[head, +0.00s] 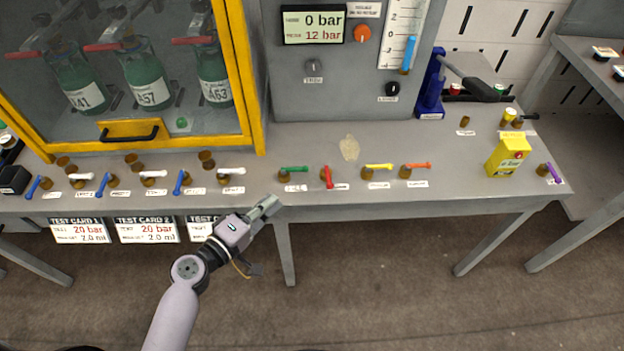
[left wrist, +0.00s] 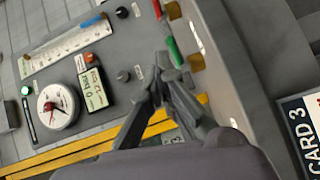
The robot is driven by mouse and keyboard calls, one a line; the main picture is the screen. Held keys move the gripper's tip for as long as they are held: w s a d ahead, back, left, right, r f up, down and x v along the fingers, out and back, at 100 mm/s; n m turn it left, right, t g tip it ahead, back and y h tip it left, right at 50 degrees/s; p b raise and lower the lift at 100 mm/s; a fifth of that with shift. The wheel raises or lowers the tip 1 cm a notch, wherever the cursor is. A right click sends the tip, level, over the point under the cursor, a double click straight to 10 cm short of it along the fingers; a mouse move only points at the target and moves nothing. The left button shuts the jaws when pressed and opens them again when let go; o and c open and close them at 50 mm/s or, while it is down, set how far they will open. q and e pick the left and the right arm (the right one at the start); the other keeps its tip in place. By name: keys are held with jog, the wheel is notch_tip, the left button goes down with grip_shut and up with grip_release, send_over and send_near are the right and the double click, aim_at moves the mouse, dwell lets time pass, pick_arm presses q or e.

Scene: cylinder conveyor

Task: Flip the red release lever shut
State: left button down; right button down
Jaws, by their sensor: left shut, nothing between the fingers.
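The red release lever (head: 327,177) stands on the bench near its front edge, between the green lever (head: 294,169) and the yellow lever (head: 378,167). Its handle points toward the bench front, unlike the green and yellow handles, which lie sideways. My left gripper (head: 272,204) is shut and empty at the bench's front edge, to the left of the red lever and below the green one. In the left wrist view the closed fingers (left wrist: 165,72) point toward the green lever (left wrist: 174,50), with a red handle (left wrist: 172,10) beyond it. My right gripper is not in view.
An orange lever (head: 415,166) and a yellow box (head: 508,155) stand farther right. White and blue levers line the bench to the left, before a yellow-framed cabinet (head: 255,100) with bottles. A grey panel (head: 290,75) reading 0 bar stands behind. The floor in front is clear.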

pick_arm(q)
jog(key=p, duration=0.2)
send_near(325, 168)
jog(key=w, duration=0.1)
jog(key=w+a, duration=0.1)
jog(key=shift+w+a+r, duration=0.25)
jog(key=shift+w+a, duration=0.15)
jog(key=d, duration=0.2)
jog(key=w+d, duration=0.1)
jog(key=shift+d+f+p, duration=0.1)
jog(key=shift+f+p, duration=0.2)
jog(key=shift+f, duration=0.1)
jog(key=shift+d+f, duration=0.15)
jog(key=shift+d, duration=0.3)
